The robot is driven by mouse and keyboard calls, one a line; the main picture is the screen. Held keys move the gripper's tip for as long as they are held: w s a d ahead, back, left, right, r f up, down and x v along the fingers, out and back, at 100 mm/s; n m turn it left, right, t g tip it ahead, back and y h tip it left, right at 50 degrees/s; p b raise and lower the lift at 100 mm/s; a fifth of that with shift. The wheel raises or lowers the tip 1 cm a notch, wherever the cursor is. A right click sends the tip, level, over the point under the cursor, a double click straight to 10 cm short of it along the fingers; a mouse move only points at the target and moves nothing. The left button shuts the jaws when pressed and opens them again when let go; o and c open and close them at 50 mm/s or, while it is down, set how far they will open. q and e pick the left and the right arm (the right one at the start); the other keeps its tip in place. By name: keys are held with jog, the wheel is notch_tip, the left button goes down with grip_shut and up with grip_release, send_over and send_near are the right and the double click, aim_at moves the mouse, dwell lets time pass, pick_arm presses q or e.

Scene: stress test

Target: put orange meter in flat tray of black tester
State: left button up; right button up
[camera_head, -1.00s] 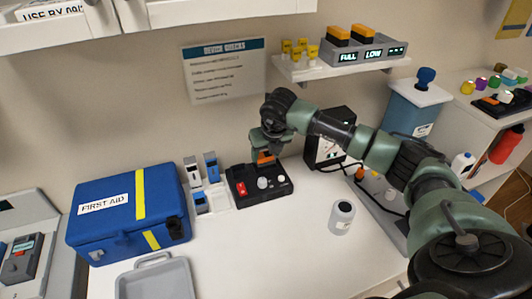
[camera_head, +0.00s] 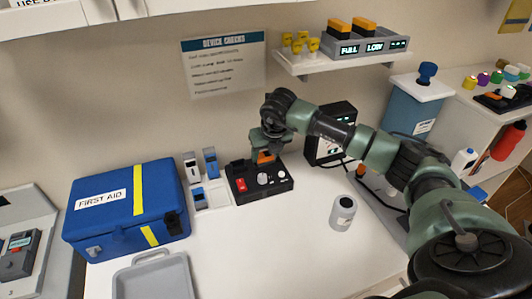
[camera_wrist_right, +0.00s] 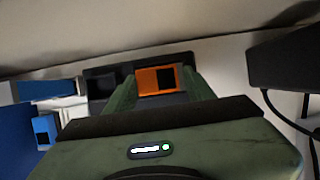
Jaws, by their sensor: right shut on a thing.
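The black tester (camera_head: 258,188) stands on the white counter near the wall, with a red switch at its left and pale knobs on its front. My right gripper (camera_head: 267,151) is shut on the orange meter (camera_head: 265,158) at the tester's back edge. In the right wrist view the orange meter (camera_wrist_right: 148,80) with its dark face sits between the two green fingers, beside a dark part of the tester (camera_wrist_right: 101,84). The gripper hides the tester's flat tray, so I cannot tell whether the meter touches it. My left gripper is out of view.
Blue and white devices (camera_head: 210,161) stand left of the tester, beside a blue first aid box (camera_head: 128,211). A grey tray (camera_head: 155,281) lies in front. A grey-white bottle (camera_head: 342,213) stands to the right. A shelf (camera_head: 335,62) hangs above; the middle counter is clear.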

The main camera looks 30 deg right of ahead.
jog(key=o, duration=1.4)
jog(key=shift+o, duration=0.2)
jog(key=b+v, duration=0.1)
jog(key=v, duration=0.6)
jog(key=shift+s+r+b, duration=0.2)
jog(key=shift+r+b, duration=0.15)
jog(key=shift+b, duration=0.05)
